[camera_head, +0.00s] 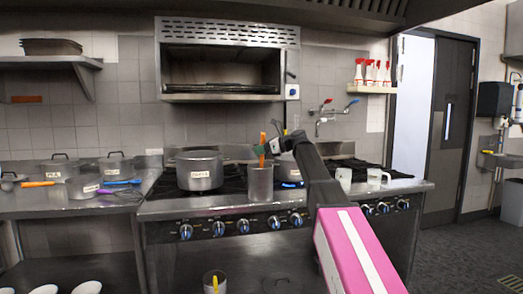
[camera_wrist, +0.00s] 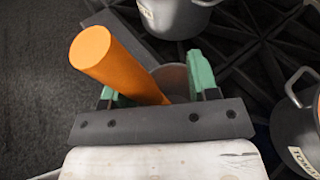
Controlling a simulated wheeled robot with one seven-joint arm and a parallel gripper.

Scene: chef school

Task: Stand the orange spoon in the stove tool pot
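The orange spoon (camera_head: 262,161) shows as an orange handle rising from the mouth of the metal tool pot (camera_head: 260,184) on the stove front; its lower end is hidden. In the wrist view the spoon's handle (camera_wrist: 115,67) slants between my green-padded fingers, its thick end toward the camera. The tool pot's grey rim (camera_wrist: 176,76) shows behind it. My gripper (camera_head: 264,149) is just above the pot, and also shows in the wrist view (camera_wrist: 155,88). Its fingers stand wide apart with a gap beside the handle, so it looks open around the spoon.
A large labelled pot (camera_head: 199,171) stands left of the tool pot on the stove. White jugs (camera_head: 376,176) stand to the right. Several pots and coloured-handled utensils, including an orange-handled one (camera_head: 38,184), crowd the left counter. An overhead grill (camera_head: 222,72) hangs behind.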

